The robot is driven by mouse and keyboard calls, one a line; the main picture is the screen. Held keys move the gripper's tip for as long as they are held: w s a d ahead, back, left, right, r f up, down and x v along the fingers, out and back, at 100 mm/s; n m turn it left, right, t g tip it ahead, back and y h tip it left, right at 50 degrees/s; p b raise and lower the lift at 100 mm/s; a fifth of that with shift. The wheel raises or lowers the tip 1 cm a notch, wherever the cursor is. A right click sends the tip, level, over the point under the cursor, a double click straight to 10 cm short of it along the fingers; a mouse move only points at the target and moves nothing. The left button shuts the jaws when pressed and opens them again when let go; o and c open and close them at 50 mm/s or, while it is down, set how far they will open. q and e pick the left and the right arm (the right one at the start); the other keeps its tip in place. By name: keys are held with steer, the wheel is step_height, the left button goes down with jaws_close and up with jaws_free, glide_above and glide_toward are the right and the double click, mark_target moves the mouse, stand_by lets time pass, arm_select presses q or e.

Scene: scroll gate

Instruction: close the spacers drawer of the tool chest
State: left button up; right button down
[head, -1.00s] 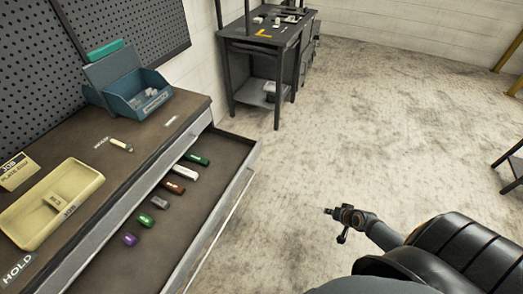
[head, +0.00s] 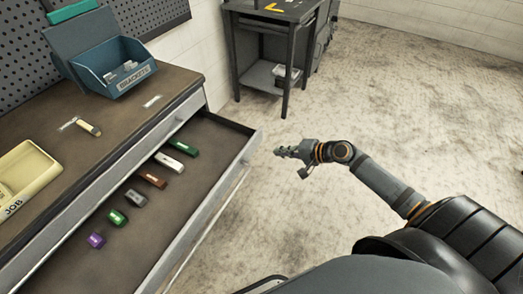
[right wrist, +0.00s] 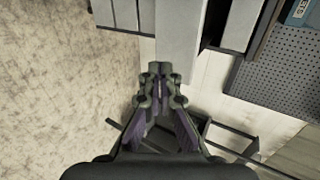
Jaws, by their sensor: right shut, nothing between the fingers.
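The open drawer (head: 205,195) of the tool chest (head: 100,165) sticks out toward the right in the head view. Several coloured pieces lie in a row in it: green, white, brown, grey, green and purple. I cannot read a label on the drawer front. My right gripper (head: 281,152) is shut and empty, out over the floor to the right of the drawer's front, apart from it. In the right wrist view the shut fingers (right wrist: 154,72) point toward a grey drawer-like edge (right wrist: 178,45). My left gripper is not in view.
On the chest top stand a blue brackets bin (head: 115,75), a yellow tray (head: 22,178) and a small piece on a label (head: 88,128). A dark workbench (head: 270,50) stands at the back. The floor (head: 400,100) to the right is clear.

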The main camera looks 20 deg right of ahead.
mark_target(254, 147)
steer(key=x, duration=0.2)
steer(key=r+x, duration=0.1)
steer(key=x, duration=0.4)
steer(key=shift+w+a+r, duration=0.2)
steer(key=shift+w+a, duration=0.15)
steer(key=shift+a, duration=0.05)
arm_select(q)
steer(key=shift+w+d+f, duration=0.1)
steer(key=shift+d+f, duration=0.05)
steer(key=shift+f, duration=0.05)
arm_select(e)
steer(key=shift+w+a, duration=0.25)
steer(key=shift+w, duration=0.1)
